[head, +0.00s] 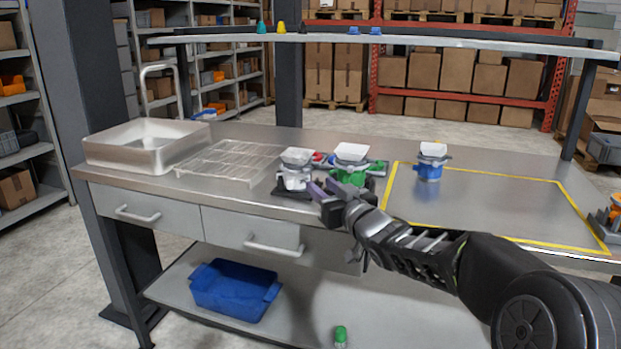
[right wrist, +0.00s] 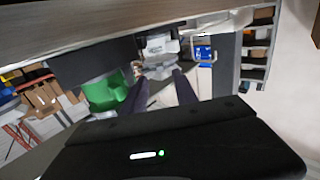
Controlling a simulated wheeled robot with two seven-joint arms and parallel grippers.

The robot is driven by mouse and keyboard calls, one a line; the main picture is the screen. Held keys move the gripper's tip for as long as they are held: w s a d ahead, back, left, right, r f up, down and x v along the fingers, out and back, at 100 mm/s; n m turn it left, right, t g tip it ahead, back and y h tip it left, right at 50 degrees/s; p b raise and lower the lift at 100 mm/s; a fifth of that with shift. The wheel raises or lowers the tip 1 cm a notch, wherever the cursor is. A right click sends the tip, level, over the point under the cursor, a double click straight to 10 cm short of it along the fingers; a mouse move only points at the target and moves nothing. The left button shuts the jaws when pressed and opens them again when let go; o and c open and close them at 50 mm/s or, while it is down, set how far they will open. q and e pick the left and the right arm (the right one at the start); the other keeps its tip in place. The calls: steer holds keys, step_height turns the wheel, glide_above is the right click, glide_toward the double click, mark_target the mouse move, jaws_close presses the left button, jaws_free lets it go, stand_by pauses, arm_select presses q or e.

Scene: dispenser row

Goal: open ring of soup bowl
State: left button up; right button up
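Three small devices with pale, bowl-like tops stand on the metal bench: a white one (head: 296,178), a green one (head: 350,170) and a blue one (head: 429,167). I cannot tell which of them is the soup bowl, nor make out its ring. My right gripper (head: 322,188) is in front of the white and green devices, near the bench's front edge. In the right wrist view its two fingers (right wrist: 161,84) are apart with nothing clearly held. Beyond them show the white device (right wrist: 160,46) and, to the left, the green device (right wrist: 103,92). My left gripper is not in view.
A metal basin (head: 146,148) and a wire rack (head: 228,162) stand left on the bench. A yellow outline (head: 480,172) marks mostly clear bench at right. A shelf (head: 400,40) spans above. A blue bin (head: 234,291) sits below.

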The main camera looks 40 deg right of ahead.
mark_target(306, 172)
steer(key=w, duration=0.4)
steer(key=w+d, duration=0.1)
steer(key=w, duration=0.1)
steer(key=shift+w+f, duration=0.1)
steer(key=shift+w, duration=0.1)
jaws_close()
stand_by(0.4)
